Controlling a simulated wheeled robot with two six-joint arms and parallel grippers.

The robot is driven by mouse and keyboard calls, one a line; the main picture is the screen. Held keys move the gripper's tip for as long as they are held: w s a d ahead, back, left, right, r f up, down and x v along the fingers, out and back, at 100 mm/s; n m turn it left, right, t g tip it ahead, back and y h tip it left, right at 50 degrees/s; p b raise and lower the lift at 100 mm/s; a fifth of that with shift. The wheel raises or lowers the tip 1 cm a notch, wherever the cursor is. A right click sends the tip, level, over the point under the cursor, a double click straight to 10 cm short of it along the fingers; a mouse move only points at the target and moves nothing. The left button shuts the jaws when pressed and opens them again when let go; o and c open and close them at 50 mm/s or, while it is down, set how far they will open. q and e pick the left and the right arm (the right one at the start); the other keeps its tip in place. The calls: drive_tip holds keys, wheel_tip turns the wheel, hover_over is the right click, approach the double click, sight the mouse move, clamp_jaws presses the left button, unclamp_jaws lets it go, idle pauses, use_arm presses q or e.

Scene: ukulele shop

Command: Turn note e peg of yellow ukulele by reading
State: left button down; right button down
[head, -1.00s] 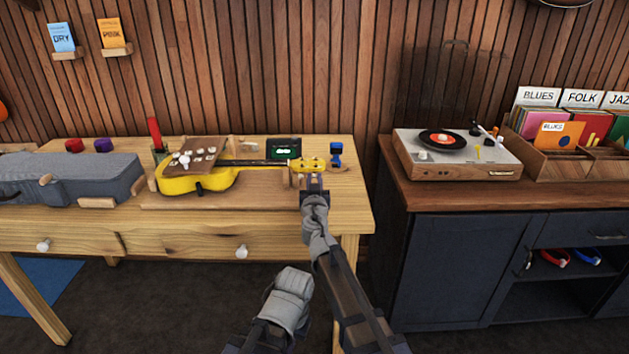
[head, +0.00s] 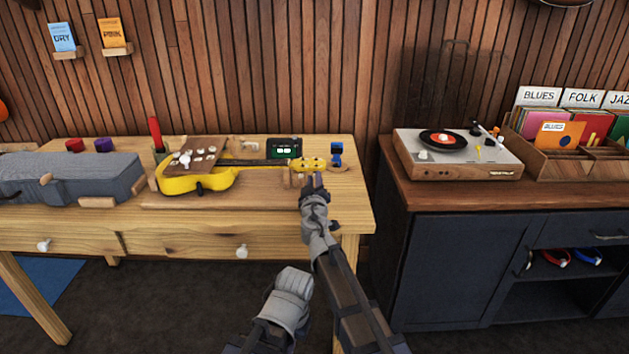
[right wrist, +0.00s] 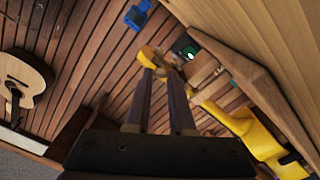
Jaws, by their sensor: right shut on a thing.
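The yellow ukulele (head: 215,181) lies on the wooden workbench, with its headstock (head: 314,163) at the right end. The headstock also shows beyond my fingers in the right wrist view (right wrist: 150,55). My right gripper (head: 312,177) is at the near side of the headstock. Its two fingers (right wrist: 165,74) reach up to the headstock, shut on a small peg there. The peg itself is hidden by the fingers, and I cannot tell which note it belongs to. A dark tuner with a lit green screen (head: 284,149) stands behind the neck; its reading is too small to tell. My left gripper is not in view.
A brown board with white pieces (head: 200,150) lies over the ukulele's body. A blue device (head: 336,152) stands just right of the headstock. A grey case (head: 70,178) is at left. The bench's front right corner (head: 350,215) is clear.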

drive_tip(key=n, duration=0.6)
drive_tip(key=shift+a+f+n, duration=0.1)
drive_tip(key=shift+n, duration=0.2)
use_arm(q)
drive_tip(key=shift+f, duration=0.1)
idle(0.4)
use_arm(e)
drive_tip(key=c, duration=1)
unclamp_jaws()
drive_tip(key=shift+c, duration=0.2)
drive_tip(key=shift+s, duration=0.15)
